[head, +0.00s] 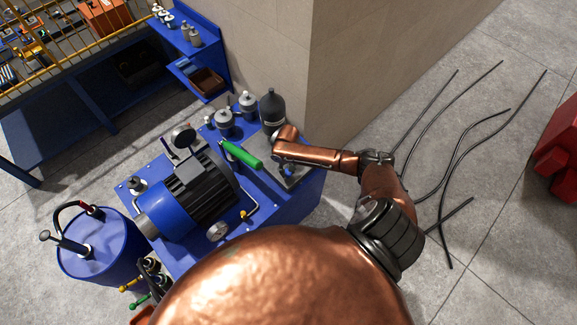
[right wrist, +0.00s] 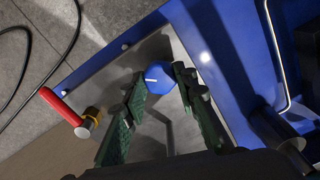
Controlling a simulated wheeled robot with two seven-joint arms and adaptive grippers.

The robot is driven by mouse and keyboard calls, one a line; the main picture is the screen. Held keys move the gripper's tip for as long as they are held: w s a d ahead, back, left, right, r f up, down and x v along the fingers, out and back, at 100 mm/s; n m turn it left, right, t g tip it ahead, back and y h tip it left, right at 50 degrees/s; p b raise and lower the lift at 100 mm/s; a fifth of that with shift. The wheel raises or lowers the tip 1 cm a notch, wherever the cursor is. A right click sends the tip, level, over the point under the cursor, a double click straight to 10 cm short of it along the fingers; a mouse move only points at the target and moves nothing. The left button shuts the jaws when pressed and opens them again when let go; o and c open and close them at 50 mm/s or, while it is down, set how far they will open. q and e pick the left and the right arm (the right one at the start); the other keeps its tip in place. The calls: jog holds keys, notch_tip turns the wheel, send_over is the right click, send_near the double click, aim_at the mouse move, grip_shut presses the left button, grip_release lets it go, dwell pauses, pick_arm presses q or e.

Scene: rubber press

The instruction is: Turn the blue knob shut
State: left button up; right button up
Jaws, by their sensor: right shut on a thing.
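The blue knob (right wrist: 158,76) shows between my fingertips in the right wrist view, round, with a white mark on its face. It sits on a grey plate (right wrist: 90,75) on top of the blue machine (head: 300,195). My right gripper (right wrist: 161,84) is shut on the knob, one dark green finger on each side. In the head view my right gripper (head: 288,174) reaches down at the machine's right end, and only a little of the knob shows there. My left gripper is not in view.
A red-handled lever (right wrist: 62,106) stands left of the fingers in the wrist view. In the head view a green handle (head: 242,155), a dark bottle (head: 272,108) and a blue motor (head: 170,215) are near. Black rods (head: 440,150) lie on the floor.

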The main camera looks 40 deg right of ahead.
aim_at(288, 172)
jog(key=m+p, duration=0.2)
jog(key=p, duration=0.1)
jog(key=m+p, duration=0.2)
jog(key=m, duration=0.1)
jog(key=shift+r+m+p, duration=0.2)
jog(key=shift+m+p, duration=0.1)
jog(key=shift+p, duration=0.1)
jog(key=m+p, duration=0.2)
jog(key=m, duration=0.1)
jog(key=shift+f, duration=0.1)
jog(key=shift+m+p, duration=0.5)
jog(key=shift+m, duration=0.1)
jog(key=shift+d, duration=0.1)
jog(key=o, duration=1.2)
jog(key=shift+f, duration=0.1)
jog(key=shift+c, duration=0.2)
notch_tip(288, 172, up, 12)
